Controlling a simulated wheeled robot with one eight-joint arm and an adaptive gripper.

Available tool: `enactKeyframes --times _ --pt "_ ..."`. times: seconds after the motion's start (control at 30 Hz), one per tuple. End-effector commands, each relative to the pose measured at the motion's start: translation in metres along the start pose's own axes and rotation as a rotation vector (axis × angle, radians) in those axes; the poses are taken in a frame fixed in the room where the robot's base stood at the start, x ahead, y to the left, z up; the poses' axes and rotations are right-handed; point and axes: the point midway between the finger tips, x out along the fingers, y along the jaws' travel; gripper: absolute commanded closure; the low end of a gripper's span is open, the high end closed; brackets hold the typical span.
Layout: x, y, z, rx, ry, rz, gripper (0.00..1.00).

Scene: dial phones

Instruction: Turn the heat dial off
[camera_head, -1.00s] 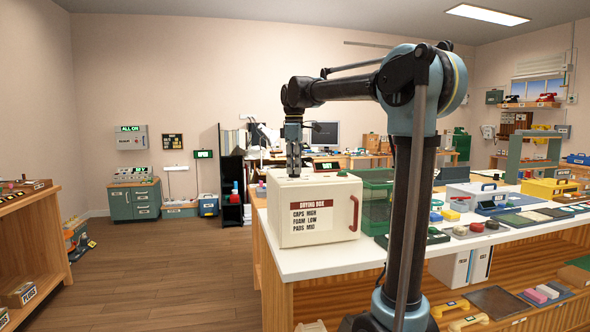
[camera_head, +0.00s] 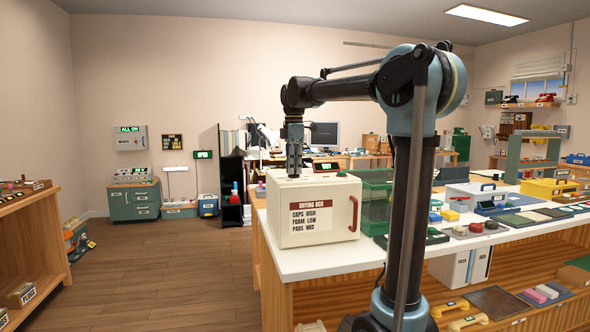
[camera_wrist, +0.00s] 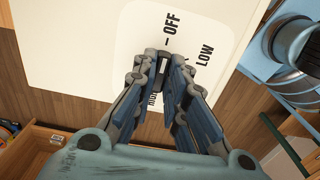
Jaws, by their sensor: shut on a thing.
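The cream drying box (camera_head: 287,223) stands at the left end of the white counter, with a red handle on its front. My gripper (camera_head: 293,173) points straight down onto the box's top. In the wrist view my gripper (camera_wrist: 164,66) is shut on the heat dial (camera_wrist: 163,63), a small knob mostly hidden between the fingertips. A pale mark shows on it. The dial plate (camera_wrist: 208,25) is white, with OFF ahead of the fingertips, LOW to the right and a partly covered word, likely MID, below. I cannot tell the dial's exact setting.
A green see-through crate (camera_head: 376,192) stands close to the right of the box. Coloured blocks and trays lie farther right on the white counter (camera_head: 330,255). The floor (camera_head: 170,270) to the left is clear.

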Motion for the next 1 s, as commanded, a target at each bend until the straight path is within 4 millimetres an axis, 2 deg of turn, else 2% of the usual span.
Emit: enactKeyframes --times 0.23,0.27,0.3,0.33,0.77,1.0 --pt "0.0 0.004 0.002 0.001 -0.004 0.009 1.0" --pt "0.0 0.004 0.002 0.001 -0.004 0.008 0.8" --pt "0.0 0.004 0.002 0.001 -0.003 0.008 0.71" --pt "0.0 0.004 0.001 0.001 -0.003 0.007 0.68" --pt "-0.006 0.001 0.0 0.0 -0.001 0.003 0.68" --pt "-0.04 0.002 0.0 0.0 -0.001 0.003 0.68"
